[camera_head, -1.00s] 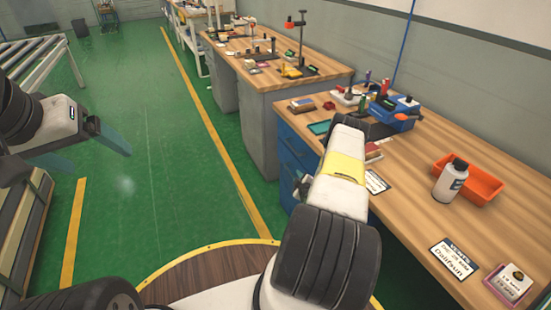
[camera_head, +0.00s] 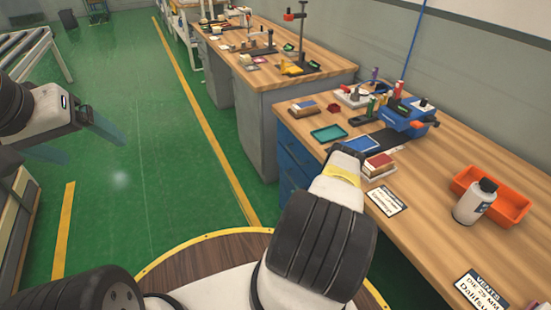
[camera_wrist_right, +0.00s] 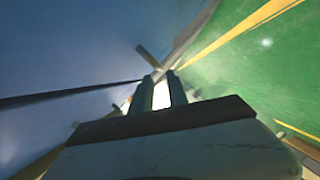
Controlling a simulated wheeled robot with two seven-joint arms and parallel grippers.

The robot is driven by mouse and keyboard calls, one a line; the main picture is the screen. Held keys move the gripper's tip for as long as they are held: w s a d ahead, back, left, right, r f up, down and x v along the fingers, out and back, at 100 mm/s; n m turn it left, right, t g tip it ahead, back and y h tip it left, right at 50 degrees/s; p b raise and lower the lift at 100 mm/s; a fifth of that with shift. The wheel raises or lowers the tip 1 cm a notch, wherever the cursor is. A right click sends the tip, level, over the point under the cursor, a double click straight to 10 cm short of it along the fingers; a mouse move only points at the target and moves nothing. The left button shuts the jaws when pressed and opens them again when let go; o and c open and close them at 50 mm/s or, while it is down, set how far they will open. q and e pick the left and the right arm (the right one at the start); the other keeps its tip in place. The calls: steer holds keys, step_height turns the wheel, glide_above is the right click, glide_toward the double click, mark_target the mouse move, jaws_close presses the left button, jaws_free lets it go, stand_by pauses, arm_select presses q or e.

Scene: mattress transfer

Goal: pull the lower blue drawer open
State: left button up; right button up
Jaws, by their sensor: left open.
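The blue drawer cabinet (camera_head: 291,165) stands under the near end of the wooden bench, partly hidden by my right arm. In the right wrist view its blue front (camera_wrist_right: 70,55) fills the left side, crossed by a dark seam. A bar-like handle (camera_wrist_right: 146,54) runs in between the tips of my right gripper (camera_wrist_right: 161,78). Its fingers are close together, with a narrow gap, and look shut on the handle. I cannot tell which drawer the handle belongs to. My left gripper (camera_head: 78,142) is open and empty over the floor at the left.
The bench top (camera_head: 430,185) carries an orange bin (camera_head: 505,205), a white bottle (camera_head: 474,201), a blue device (camera_head: 405,118) and a teal tray (camera_head: 328,133). A grey bench (camera_head: 260,120) stands beyond the cabinet. The green floor (camera_head: 140,200) to the left is clear.

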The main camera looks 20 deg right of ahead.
mark_target(292, 181)
steer(key=shift+x, duration=4.2)
steer(key=shift+c, duration=0.2)
jaws_close()
